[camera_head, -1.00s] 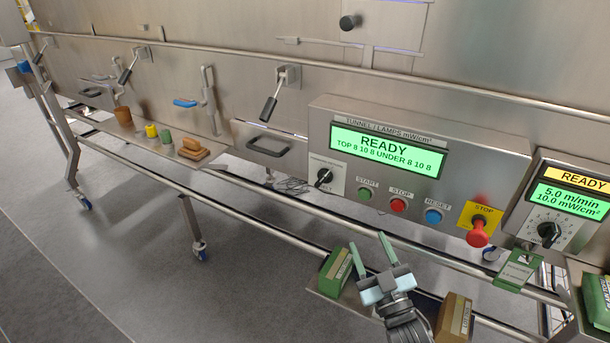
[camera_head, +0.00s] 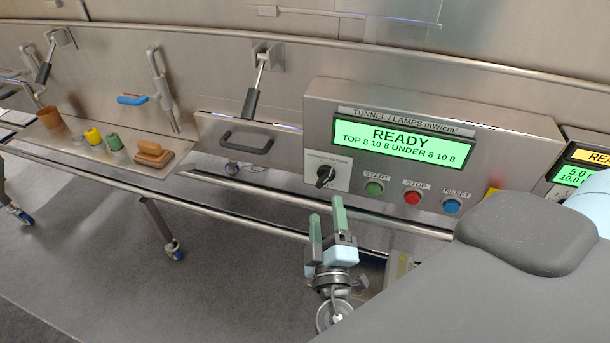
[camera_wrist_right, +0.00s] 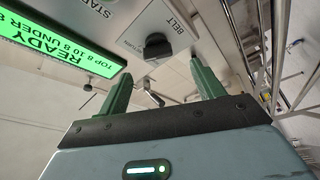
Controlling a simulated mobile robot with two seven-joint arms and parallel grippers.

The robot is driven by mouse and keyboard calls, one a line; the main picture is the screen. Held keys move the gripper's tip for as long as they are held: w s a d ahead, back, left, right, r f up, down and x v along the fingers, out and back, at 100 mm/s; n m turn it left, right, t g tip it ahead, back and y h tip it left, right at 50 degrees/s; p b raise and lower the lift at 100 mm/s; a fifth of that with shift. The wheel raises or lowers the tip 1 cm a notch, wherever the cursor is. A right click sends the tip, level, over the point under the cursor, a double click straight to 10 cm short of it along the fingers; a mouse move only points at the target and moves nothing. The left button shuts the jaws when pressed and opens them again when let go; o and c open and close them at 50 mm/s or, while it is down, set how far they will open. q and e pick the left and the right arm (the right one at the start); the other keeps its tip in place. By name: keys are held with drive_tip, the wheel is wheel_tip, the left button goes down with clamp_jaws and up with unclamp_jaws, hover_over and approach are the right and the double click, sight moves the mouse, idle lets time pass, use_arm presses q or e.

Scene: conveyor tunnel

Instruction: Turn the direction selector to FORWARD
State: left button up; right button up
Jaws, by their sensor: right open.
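The direction selector (camera_head: 325,176) is a black knob on a white plate at the lower left of the control panel (camera_head: 313,115). The plate's lettering is too small to read fully. The knob also shows in the right wrist view (camera_wrist_right: 157,47), ahead of the fingers and between them. My right gripper (camera_head: 326,219) is open and empty, just below the selector and apart from it. Its green fingers point up toward the panel. They also show in the right wrist view (camera_wrist_right: 162,84). My left gripper is not in view.
Right of the selector are the START (camera_head: 374,189), STOP (camera_head: 412,197) and RESET (camera_head: 451,206) buttons. A drawer handle (camera_head: 246,140) sticks out on the left. A rail (camera_head: 250,192) runs below the panel. My grey arm covers the lower right. A shelf with cups and a brush (camera_head: 150,152) is at left.

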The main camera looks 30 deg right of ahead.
sight(324, 185)
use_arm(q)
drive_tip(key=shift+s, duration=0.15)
use_arm(e)
drive_tip(key=shift+s+r, duration=0.15)
drive_tip(key=p+x, duration=0.2)
drive_tip(key=x, duration=0.5)
drive_tip(key=shift+r, duration=0.15)
drive_tip(key=shift+w+d, duration=0.25)
drive_tip(key=shift+w, duration=0.05)
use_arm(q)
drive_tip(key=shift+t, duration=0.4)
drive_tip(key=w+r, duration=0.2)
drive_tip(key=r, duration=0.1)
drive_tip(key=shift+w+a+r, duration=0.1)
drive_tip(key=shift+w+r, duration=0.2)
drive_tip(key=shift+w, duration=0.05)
use_arm(e)
drive_tip(key=shift+c, duration=1.1)
use_arm(q)
drive_tip(key=shift+p, duration=0.3)
use_arm(e)
drive_tip(key=c, duration=0.8)
